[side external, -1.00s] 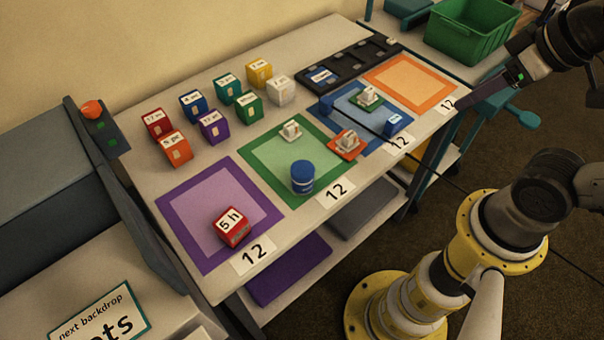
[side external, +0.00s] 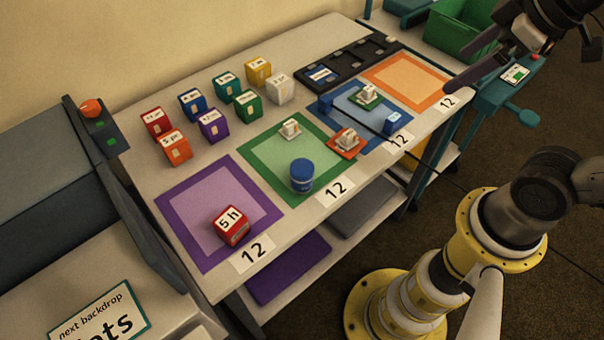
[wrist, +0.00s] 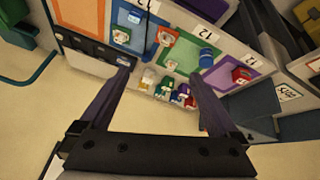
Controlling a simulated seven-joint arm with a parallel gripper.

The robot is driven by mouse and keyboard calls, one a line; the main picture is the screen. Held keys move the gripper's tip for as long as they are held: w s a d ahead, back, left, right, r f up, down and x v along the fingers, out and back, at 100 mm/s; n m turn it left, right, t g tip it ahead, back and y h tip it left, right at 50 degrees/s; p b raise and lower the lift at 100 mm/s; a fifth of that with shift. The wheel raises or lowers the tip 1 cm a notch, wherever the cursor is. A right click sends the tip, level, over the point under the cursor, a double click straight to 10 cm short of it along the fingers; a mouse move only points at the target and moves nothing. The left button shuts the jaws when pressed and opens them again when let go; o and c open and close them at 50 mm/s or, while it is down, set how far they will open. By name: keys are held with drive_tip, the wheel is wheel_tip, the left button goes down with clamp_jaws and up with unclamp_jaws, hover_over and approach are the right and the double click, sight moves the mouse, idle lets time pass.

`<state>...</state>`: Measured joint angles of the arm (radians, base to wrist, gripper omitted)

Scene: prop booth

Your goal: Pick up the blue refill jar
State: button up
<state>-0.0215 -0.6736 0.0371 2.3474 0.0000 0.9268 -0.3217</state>
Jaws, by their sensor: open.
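The blue refill jar (side external: 301,177) stands upright on the green mat (side external: 262,178), near its front edge. It is a short cylinder with a blue lid and a pale label band. The jar also shows in the wrist view (wrist: 207,57), above and right of the right fingertip. My gripper (wrist: 160,71) is open, with nothing between its dark fingers. In the side view it is at the upper right, beyond the orange mat (side external: 404,80) and well apart from the jar.
A red "5 h" block (side external: 231,226) sits on the purple mat (side external: 184,213). Several coloured blocks (side external: 212,124) stand behind. A black tray (side external: 350,65) and green bin (side external: 465,30) lie at the back.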

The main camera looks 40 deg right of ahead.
drive_tip(key=w+a+n+g, duration=0.1)
drive_tip(key=w+a+n, duration=0.3)
drive_tip(key=w, duration=0.4)
drive_tip(key=n+g, duration=0.5)
drive_tip(key=n, duration=0.2)
hover_over(302, 167)
wheel_tip(302, 167, down, 13)
drive_tip(key=f, duration=0.7)
drive_tip(key=shift+s+d+f, duration=0.2)
drive_tip(key=shift+s+f, duration=0.05)
drive_tip(key=shift+f, duration=0.1)
drive_tip(key=shift+w+a+f, duration=0.1)
drive_tip(key=shift+w+f, duration=0.05)
drive_tip(key=shift+f, duration=1.35)
drive_tip(key=shift+w+a+f, duration=0.1)
drive_tip(key=shift+w+f, duration=0.05)
drive_tip(key=shift+f, duration=1.35)
drive_tip(key=shift+r, duration=0.1)
drive_tip(key=c, duration=1.5)
